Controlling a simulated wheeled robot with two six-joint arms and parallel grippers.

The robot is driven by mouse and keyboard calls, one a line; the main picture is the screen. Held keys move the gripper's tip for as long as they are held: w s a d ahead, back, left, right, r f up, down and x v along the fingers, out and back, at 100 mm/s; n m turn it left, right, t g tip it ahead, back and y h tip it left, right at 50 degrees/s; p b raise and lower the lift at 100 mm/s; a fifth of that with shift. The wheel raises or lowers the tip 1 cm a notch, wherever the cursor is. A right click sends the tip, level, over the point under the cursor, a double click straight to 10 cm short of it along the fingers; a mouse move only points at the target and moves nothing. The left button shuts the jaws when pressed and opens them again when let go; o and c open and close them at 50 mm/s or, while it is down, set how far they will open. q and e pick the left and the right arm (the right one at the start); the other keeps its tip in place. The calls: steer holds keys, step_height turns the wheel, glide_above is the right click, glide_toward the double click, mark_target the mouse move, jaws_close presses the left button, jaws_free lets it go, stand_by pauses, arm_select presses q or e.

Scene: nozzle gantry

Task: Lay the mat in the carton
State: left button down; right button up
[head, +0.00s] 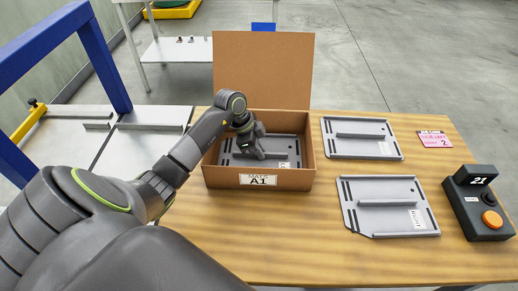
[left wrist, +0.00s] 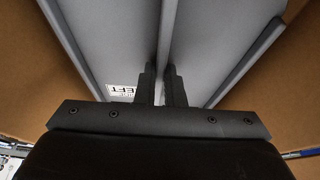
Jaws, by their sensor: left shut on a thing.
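The open brown carton (head: 222,177) stands on the wooden table with its lid up at the back and an A1 label on its front. A grey mat (head: 284,146) with a raised rib is inside the carton. My left gripper (head: 257,154) reaches into the carton and is shut on the mat's rib. In the left wrist view, the fingers (left wrist: 161,72) pinch the rib, and the mat (left wrist: 205,35) carries a label reading LEFT, with brown carton walls around it. Whether the mat rests on the carton floor is hidden. My right gripper is not in view.
Two more grey ribbed mats lie on the table right of the carton, a rear one (head: 350,149) and a front one (head: 385,221). A pink card (head: 434,139) and a black box with an orange button (head: 478,203) are at the right. A blue frame (head: 103,60) rises at left.

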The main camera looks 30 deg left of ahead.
arm_select(q)
steer(key=shift+r, duration=0.1)
steer(key=c, duration=1.5)
jaws_free()
steer(key=shift+c, duration=0.2)
steer(key=v, duration=1.2)
steer(key=shift+b, duration=0.45)
steer(key=shift+s, duration=0.1)
